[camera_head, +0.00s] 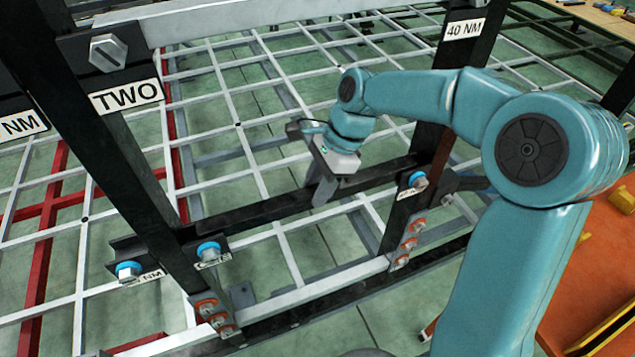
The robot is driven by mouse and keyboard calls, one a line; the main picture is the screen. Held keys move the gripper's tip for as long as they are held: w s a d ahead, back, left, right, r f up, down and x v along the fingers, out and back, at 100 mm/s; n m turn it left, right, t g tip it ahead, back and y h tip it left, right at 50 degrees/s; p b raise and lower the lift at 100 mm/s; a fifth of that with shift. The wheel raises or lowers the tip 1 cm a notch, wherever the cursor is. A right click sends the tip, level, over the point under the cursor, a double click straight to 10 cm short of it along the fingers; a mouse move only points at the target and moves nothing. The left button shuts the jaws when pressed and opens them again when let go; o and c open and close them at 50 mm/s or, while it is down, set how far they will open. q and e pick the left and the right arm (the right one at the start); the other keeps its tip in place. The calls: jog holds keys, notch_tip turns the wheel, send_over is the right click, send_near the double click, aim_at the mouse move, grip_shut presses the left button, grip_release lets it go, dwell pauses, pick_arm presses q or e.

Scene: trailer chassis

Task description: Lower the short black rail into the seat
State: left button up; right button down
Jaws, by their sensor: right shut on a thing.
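The short black rail (262,212) runs between two dark uprights in the head view, its right end a little higher in the picture. My right gripper (321,190), on the teal arm coming from the right, is shut on the rail near its middle, from above. The rail's left end is by the black bracket (190,236) at the left upright (135,170). Its right end is by the right upright (427,140), near a blue-ringed bolt (418,180). I cannot tell whether either end rests in a seat. My left gripper is not in view.
Blue-ringed bolts (209,250) with labels sit at the left bracket. A pale lower beam (330,284) crosses below the rail. A white and red grid frame (225,100) lies behind. The left upright carries a "TWO" plate (127,96). An orange surface (590,270) is at right.

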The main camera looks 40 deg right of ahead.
jog(key=shift+w, duration=0.1)
jog(key=shift+f, duration=0.1)
dwell(0.3)
jog(key=shift+f, duration=0.2)
jog(key=c, duration=0.9)
grip_release()
jog(key=shift+o, duration=1.4)
